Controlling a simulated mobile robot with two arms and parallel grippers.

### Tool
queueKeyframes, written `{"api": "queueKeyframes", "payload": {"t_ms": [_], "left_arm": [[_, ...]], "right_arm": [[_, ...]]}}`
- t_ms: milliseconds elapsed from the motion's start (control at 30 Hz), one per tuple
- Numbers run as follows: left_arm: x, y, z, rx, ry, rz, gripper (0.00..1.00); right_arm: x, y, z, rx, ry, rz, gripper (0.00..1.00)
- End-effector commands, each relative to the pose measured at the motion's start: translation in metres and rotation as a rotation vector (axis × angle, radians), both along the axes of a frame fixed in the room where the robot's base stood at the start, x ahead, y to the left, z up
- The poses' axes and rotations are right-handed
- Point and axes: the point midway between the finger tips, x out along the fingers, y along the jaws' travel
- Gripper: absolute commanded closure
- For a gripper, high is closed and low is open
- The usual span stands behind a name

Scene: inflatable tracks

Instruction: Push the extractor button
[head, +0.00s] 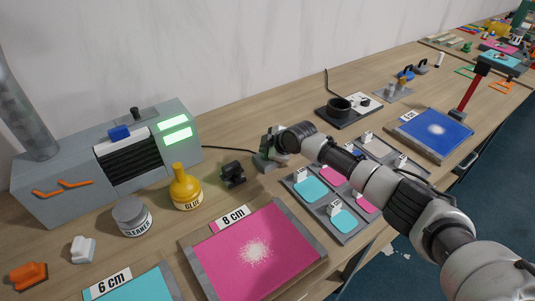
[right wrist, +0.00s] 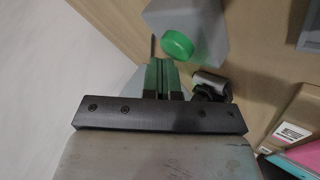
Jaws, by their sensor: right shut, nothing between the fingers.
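The extractor (head: 105,165) is a grey box with a dark slatted front, two lit green panels and a pipe, at the left by the wall in the head view. A round green button (right wrist: 177,44) on a grey box (right wrist: 195,22) shows in the right wrist view. My right gripper (right wrist: 160,66) is shut and empty; its fingertips are just short of the button, slightly to its left. Contact cannot be confirmed. In the head view the right gripper (head: 272,146) is at mid-table and small, so the button cannot be made out there. My left gripper is out of view.
A black device (head: 232,173), a yellow glue bottle (head: 185,188) and a cleaner jar (head: 132,216) stand between the extractor and my right gripper. A pink pad (head: 285,255) and a tray of small pads (head: 325,215) lie in front. A black cable runs from the extractor.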

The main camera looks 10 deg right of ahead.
Motion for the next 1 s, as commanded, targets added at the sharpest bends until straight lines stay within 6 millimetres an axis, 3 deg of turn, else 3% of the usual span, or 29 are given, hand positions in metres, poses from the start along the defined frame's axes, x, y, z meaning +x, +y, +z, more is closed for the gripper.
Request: {"api": "queueKeyframes", "payload": {"t_ms": [200,633,1000], "left_arm": [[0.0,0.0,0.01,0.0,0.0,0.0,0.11],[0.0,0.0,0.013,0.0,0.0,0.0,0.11],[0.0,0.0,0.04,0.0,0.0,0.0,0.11]], "right_arm": [[0.0,0.0,0.013,0.0,0.001,0.001,1.0],[0.0,0.0,0.018,0.0,0.0,0.0,1.0],[0.0,0.0,0.055,0.001,-0.001,-0.001,1.0]]}}
